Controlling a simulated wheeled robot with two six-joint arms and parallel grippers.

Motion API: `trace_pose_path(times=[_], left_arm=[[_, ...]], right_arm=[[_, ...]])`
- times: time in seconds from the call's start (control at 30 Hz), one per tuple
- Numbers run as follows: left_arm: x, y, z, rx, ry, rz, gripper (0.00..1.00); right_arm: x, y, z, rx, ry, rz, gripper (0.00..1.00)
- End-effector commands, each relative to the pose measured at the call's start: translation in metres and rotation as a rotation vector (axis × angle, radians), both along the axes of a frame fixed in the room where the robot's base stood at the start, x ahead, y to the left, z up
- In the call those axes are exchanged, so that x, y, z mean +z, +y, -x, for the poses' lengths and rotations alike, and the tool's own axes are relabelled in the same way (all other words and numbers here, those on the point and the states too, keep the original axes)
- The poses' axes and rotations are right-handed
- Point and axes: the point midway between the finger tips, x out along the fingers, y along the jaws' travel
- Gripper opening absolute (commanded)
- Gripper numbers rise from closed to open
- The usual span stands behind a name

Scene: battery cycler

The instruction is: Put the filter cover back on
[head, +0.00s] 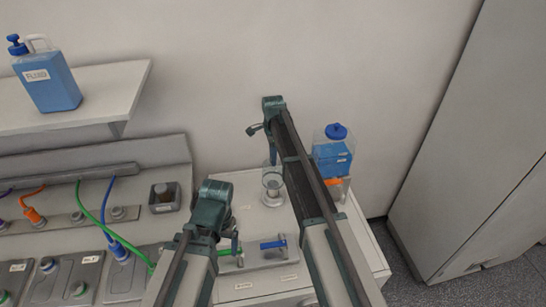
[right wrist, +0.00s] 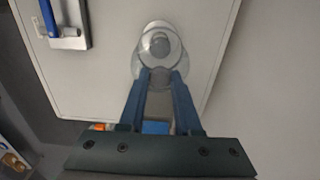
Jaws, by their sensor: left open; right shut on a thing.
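The filter, a clear round cup (head: 272,189), stands on the white cabinet top in the head view. In the right wrist view it is the clear rings (right wrist: 158,35). My right gripper (head: 273,163) points down just above it. In the right wrist view, my right gripper's fingertips (right wrist: 160,76) are shut on a small, pale, see-through thing (right wrist: 160,79), apparently the filter cover, which overlaps the cup's near edge in that view. I cannot tell whether it touches the cup. My left gripper (head: 237,254) is open and low, near the green valve handle; its fingertips are hard to see.
A panel has a green handle (head: 228,251) and a blue handle (head: 273,244) in front of the cup. A blue-capped bottle (head: 333,155) stands to the right, behind my right arm. Cables and battery cells fill the left; a shelf holds a FLUID jug (head: 50,84).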

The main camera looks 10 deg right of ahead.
Motion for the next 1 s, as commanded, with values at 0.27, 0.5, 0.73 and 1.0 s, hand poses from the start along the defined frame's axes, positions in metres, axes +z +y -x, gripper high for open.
trace_pose_path(times=[0.27, 0.5, 0.73, 1.0], left_arm=[[-0.026, 0.0, 0.0, -0.004, 0.0, -0.001, 0.87], [-0.044, 0.0, 0.0, -0.003, 0.0, -0.001, 0.87], [-0.061, 0.0, 0.0, -0.002, 0.0, -0.001, 0.87], [-0.082, 0.0, 0.0, -0.001, 0.0, -0.001, 0.87]], right_arm=[[-0.026, 0.0, 0.0, 0.0, 0.0, 0.0, 0.0], [-0.044, 0.0, 0.0, 0.0, 0.0, 0.0, 0.0], [-0.061, 0.0, 0.0, 0.0, 0.0, 0.0, 0.0], [-0.082, 0.0, 0.0, 0.0, 0.0, 0.0, 0.0]])
